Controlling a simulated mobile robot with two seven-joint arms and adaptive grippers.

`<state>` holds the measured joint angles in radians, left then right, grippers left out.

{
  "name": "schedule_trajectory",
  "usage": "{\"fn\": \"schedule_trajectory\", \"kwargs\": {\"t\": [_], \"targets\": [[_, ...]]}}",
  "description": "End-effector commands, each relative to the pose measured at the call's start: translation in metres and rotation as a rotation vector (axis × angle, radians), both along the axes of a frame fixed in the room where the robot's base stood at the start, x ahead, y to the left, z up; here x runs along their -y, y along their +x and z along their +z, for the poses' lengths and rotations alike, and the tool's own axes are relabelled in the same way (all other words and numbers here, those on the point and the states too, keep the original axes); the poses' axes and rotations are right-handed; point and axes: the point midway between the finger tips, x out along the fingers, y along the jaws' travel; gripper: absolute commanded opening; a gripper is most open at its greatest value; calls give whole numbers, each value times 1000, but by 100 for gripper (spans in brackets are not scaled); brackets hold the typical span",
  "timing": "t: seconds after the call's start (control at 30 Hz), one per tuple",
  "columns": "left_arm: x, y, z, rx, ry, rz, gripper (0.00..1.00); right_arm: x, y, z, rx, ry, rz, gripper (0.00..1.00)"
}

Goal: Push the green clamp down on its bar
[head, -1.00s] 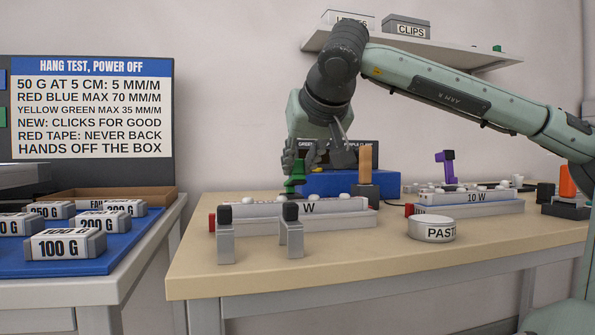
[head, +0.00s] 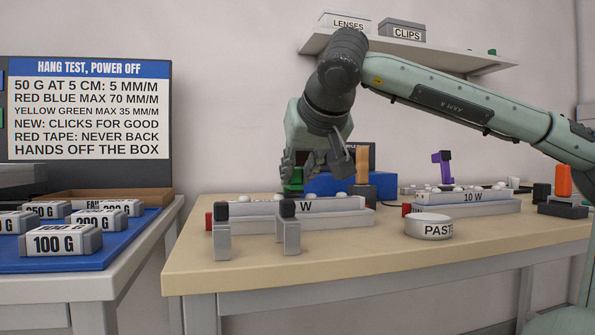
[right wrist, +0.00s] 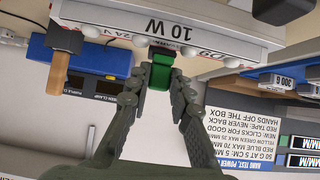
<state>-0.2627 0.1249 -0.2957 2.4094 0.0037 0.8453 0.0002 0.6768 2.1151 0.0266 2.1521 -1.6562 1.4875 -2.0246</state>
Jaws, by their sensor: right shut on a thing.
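The green clamp (head: 293,181) is at the back edge of the near light-grey bar (head: 335,204), partly hidden by my fingers in the head view. My right gripper (head: 298,168) comes down over it from above and is shut on it. In the right wrist view the clamp (right wrist: 161,72) sits between the fingertips (right wrist: 163,84), close against the bar (right wrist: 190,22) marked 10 W. I cannot tell how far down the clamp sits. My left gripper is not in view.
A wooden-handled tool (head: 362,165) and a blue box (head: 325,184) stand just behind the bar. Two grey posts (head: 290,235) stand in front. A second bar (head: 465,206) with a purple clamp (head: 443,168) and a paste tin (head: 429,226) are to the right.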

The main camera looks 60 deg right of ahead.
Motion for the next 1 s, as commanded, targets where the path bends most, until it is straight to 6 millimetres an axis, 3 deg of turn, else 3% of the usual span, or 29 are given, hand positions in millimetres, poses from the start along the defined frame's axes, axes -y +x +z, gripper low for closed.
{"fn": "schedule_trajectory", "kwargs": {"t": [0.03, 0.2, 0.57, 1.0], "targets": [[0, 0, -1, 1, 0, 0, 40, -2, -1, -12, -31, 13, 2, 24], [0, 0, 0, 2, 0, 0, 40, -2, -1, -10, -24, 11, 2, 41], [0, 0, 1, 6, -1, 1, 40, -5, -5, -1, -13, 8, 2, 41], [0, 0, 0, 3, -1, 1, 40, -50, -59, 47, -16, 8, 1, 41]]}}
